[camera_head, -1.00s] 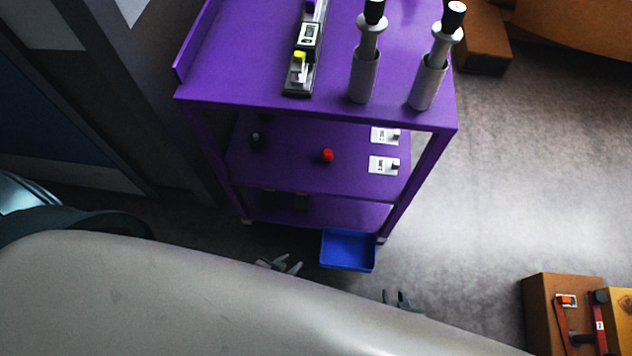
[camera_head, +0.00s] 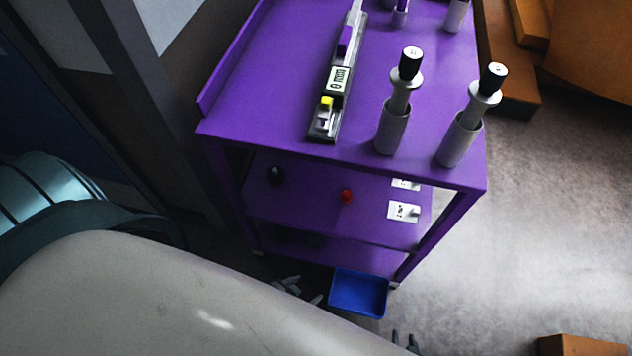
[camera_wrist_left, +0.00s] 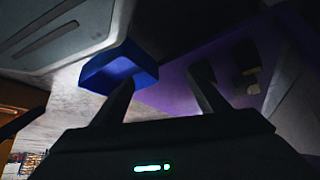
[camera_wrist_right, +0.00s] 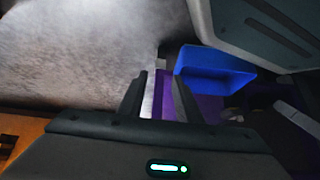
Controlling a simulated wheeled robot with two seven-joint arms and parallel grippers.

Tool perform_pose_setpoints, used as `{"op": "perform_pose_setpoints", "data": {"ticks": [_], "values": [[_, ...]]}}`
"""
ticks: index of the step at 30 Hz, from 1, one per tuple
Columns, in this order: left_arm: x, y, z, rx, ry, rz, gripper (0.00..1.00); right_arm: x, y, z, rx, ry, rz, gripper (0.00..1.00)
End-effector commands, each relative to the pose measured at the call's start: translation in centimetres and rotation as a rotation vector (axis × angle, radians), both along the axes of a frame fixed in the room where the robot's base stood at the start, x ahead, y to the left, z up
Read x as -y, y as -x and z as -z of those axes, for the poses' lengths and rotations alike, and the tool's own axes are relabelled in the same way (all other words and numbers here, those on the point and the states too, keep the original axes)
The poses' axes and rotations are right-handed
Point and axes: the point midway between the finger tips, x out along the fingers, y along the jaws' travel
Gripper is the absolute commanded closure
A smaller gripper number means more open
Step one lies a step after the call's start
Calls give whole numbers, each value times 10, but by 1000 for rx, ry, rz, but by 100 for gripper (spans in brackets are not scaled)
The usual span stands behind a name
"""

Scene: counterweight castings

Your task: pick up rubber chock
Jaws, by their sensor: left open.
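No rubber chock can be told for sure. Two dark block-like shapes sit dim on the lowest shelf of the purple trolley (camera_head: 325,262); dark shapes (camera_wrist_left: 245,55) with tan parts also show in the left wrist view. My left gripper (camera_head: 301,291) is low in front of the trolley, left of a blue bin (camera_head: 357,293). It is open and empty, its fingers also showing in the left wrist view (camera_wrist_left: 165,88). My right gripper (camera_head: 404,342) is lower, right of the bin. Its fingers stand apart and empty in the right wrist view (camera_wrist_right: 159,88).
The trolley's top holds grey cylinders with black caps (camera_head: 393,125) and a black rail device (camera_head: 325,120). Its middle shelf holds a red knob (camera_head: 346,195), a dark knob (camera_head: 275,176) and white cards (camera_head: 403,211). Clear floor lies right; a brown box (camera_head: 583,345) is lower right.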

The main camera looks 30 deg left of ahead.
Motion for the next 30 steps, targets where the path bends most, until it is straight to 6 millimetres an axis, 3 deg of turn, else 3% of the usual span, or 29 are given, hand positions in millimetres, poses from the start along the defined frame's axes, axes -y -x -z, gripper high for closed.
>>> {"op": "perform_pose_setpoints", "data": {"ticks": [8, 14, 21, 30], "values": [[-4, -32, 17, -10, -1, -34, 31, -15, -26, -8, 100, -31, -16, 69], [-11, -73, 31, -32, -5, -97, 31, -38, -61, -40, 255, -83, -36, 69], [-26, -120, 37, -59, -12, -204, 31, -66, -88, -107, 468, -165, -60, 69], [-51, -158, 32, -85, -24, -361, 31, -86, -90, -208, 717, -278, -75, 69]]}}
